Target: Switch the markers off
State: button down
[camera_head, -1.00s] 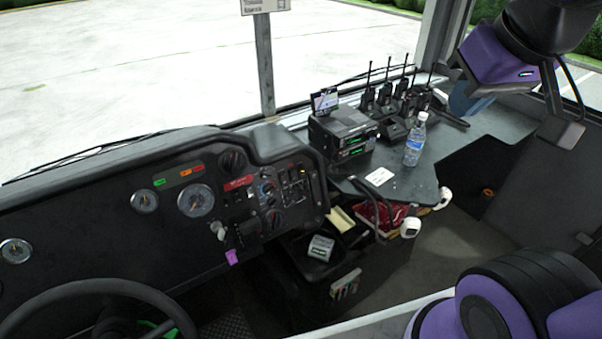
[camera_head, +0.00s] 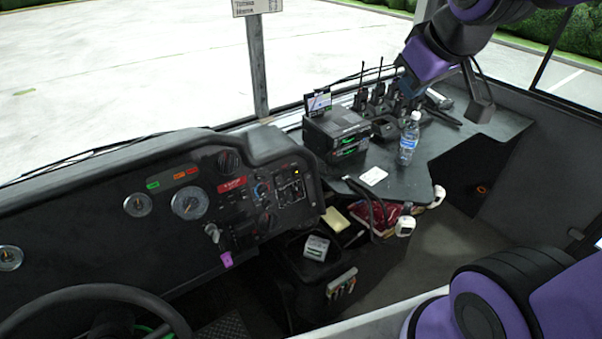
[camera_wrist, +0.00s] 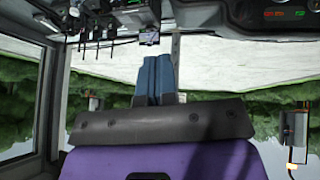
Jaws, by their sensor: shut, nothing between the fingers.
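The dashboard (camera_head: 110,185) carries a panel of small switches and knobs (camera_head: 290,190) to the right of the gauges, with a small orange light near its top. I cannot tell which control is the markers switch or how it is set; labels are too small to read. My gripper (camera_wrist: 158,75) shows in the wrist view with its blue fingers together and nothing between them. In the head view my purple wrist is above the radio handsets at the upper right, well apart from the switch panel. The fingertips are hard to make out there.
A black radio unit (camera_head: 336,134) stands on the side counter (camera_head: 405,180), with several handsets (camera_head: 377,92) behind it and a water bottle (camera_head: 409,138) to its right. The steering wheel (camera_head: 95,295) is at the lower left. Room above the dashboard is clear. The wrist view is upside down.

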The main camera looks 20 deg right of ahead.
aim_at(297, 170)
jog(key=w+a+f+n+t+y, duration=0.15)
jog(key=w+f+n, duration=0.35)
jog(key=w+f, duration=0.5)
jog(key=w+f+n+t, duration=0.3)
jog(key=w+f+n, duration=0.3)
jog(key=w, duration=0.6)
notch_tip(297, 170, down, 25)
jog(key=s+a+n+t+y, duration=0.1)
jog(key=a+n+t+y, duration=0.2)
jog(key=n, duration=0.4)
jog(key=shift+n+y, duration=0.3)
jog(key=shift+y, duration=0.05)
jog(key=shift+t, duration=0.25)
jog(key=x, duration=1.3)
jog(key=shift+w+a, duration=0.1)
jog(key=shift+w, duration=0.3)
